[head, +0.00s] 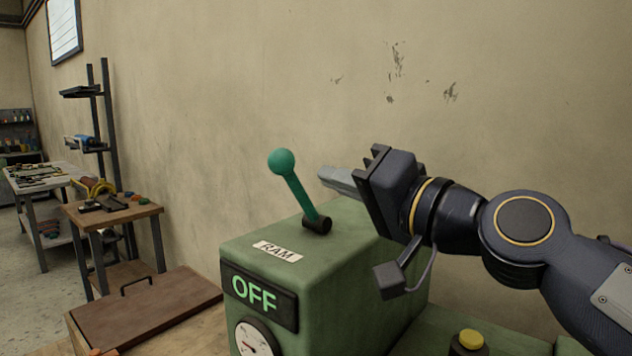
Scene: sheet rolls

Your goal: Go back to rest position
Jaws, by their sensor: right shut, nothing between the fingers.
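My right gripper (328,176) is shut and empty. It hovers above the top of the green machine box, to the right of the lever and apart from it. The lever (294,191) is green with a round knob and tilts to the left from a dark pivot. The box (340,275) carries a label reading RAM (278,251), a lit display reading OFF (256,293) and a round gauge (254,342) cut by the lower edge. My left gripper is not in view.
A yellow-topped button (471,340) stands on the lower green surface at right. A brown lid with a handle (145,308) lies at lower left. A wooden workbench (112,214) and a tool table (38,176) stand further left.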

